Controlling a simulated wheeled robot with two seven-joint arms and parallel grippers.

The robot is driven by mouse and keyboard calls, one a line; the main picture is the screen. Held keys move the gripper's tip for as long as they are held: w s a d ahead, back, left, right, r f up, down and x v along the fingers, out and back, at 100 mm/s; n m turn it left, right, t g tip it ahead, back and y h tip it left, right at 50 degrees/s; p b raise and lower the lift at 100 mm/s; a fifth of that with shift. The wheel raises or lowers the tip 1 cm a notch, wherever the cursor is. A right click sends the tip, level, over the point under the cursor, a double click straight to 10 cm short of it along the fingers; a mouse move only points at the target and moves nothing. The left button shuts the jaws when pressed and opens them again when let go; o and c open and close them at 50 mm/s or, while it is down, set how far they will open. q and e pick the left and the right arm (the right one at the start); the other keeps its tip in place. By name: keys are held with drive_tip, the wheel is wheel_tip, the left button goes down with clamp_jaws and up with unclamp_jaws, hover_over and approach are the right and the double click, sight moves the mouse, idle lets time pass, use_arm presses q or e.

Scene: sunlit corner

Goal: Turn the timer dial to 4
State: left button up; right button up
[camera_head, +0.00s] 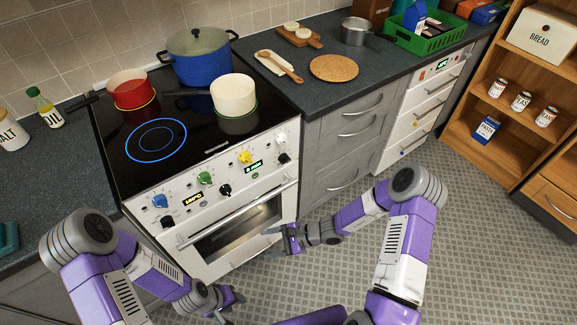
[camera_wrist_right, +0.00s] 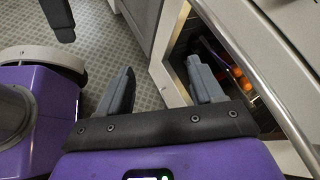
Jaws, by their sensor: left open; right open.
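The cooker's front panel (camera_head: 237,178) carries blue (camera_head: 160,201), green (camera_head: 204,178), yellow (camera_head: 246,157) and white (camera_head: 282,138) knobs. Below them are three black dials: left (camera_head: 168,222), middle (camera_head: 225,190) and right (camera_head: 284,158). Two small lit displays, left (camera_head: 193,199) and right (camera_head: 253,167), sit between these dials. Which dial is the timer, and its setting, I cannot read. My right gripper (camera_head: 273,244) is open and empty, low in front of the oven door and below the panel. It also shows in the wrist view (camera_wrist_right: 163,85). My left gripper (camera_head: 226,303) is open, lower and nearer.
The oven door handle (camera_head: 240,215) crosses below the panel; in the wrist view the handle bar (camera_wrist_right: 252,80) runs close beside the right gripper. Red (camera_head: 130,90), blue (camera_head: 200,57) and white (camera_head: 233,95) pots stand on the hob. The floor at right is clear.

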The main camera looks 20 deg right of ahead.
drive_tip(key=w+d+r+m+t, duration=0.2)
drive_tip(key=w+d+m+t, duration=0.1)
drive_tip(key=w, duration=0.2)
drive_tip(key=w+d+r+m+t, duration=0.2)
drive_tip(key=w+d+t, duration=0.1)
drive_tip(key=w+t, duration=0.15)
drive_tip(key=m+t+h+b, duration=0.2)
drive_tip(key=m+t+h, duration=0.3)
drive_tip(key=m+t, duration=0.1)
approach(285, 160)
drive_tip(key=w, duration=0.2)
drive_tip(key=b+x, duration=0.1)
drive_tip(key=x, duration=0.5)
drive_tip(key=shift+w+a+f+b, duration=0.1)
drive_tip(key=shift+a+f+b, duration=0.15)
drive_tip(key=shift+b, duration=0.15)
drive_tip(key=shift+r, duration=0.1)
drive_tip(key=shift+c, duration=0.5)
